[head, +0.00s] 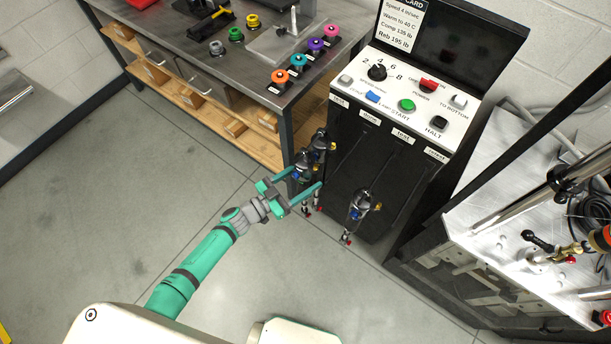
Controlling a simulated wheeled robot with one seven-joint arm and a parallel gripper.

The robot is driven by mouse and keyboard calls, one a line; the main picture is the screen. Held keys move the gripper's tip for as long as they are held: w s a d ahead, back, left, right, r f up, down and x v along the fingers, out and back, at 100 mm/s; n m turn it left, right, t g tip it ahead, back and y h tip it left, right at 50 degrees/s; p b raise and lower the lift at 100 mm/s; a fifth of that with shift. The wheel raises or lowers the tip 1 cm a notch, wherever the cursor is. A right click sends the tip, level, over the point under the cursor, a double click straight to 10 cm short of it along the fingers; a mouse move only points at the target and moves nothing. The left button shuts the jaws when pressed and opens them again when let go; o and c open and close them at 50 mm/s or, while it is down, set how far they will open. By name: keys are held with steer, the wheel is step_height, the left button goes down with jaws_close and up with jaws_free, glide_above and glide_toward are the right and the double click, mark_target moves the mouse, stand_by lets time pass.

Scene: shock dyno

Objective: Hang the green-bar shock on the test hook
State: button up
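Several dark shocks with blue parts and red lower ends hang at the front of the black cabinet (372,165). One shock (303,160) is by my gripper, another (321,142) is just behind it, and a third (359,206) hangs apart to the right. A green bar cannot be made out on any of them. My gripper (306,177) is open, its teal fingers spread on either side of the nearest shock; contact is not visible.
A control panel (400,92) with knobs and buttons tops the cabinet. A steel workbench (180,45) with coloured knobs stands at the back left. A metal-topped machine (490,240) with rods is at the right. The floor at left is clear.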

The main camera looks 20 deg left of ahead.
steer(key=v, duration=1)
steer(key=shift+s+a+r, duration=0.1)
steer(key=shift+a, duration=0.05)
steer(key=s+d+r+n+t+y, duration=0.1)
steer(key=s+d+y, duration=0.25)
steer(key=s, duration=0.55)
steer(key=s+d+n+y, duration=0.2)
steer(key=s+d, duration=0.2)
steer(key=s, duration=0.5)
steer(key=s+d+r+n+y, duration=0.4)
steer(key=s+d+r+y, duration=0.1)
steer(key=d+r, duration=0.6)
steer(key=shift+d+r+n, duration=0.3)
steer(key=shift+d+r, duration=0.05)
steer(key=shift+d, duration=0.4)
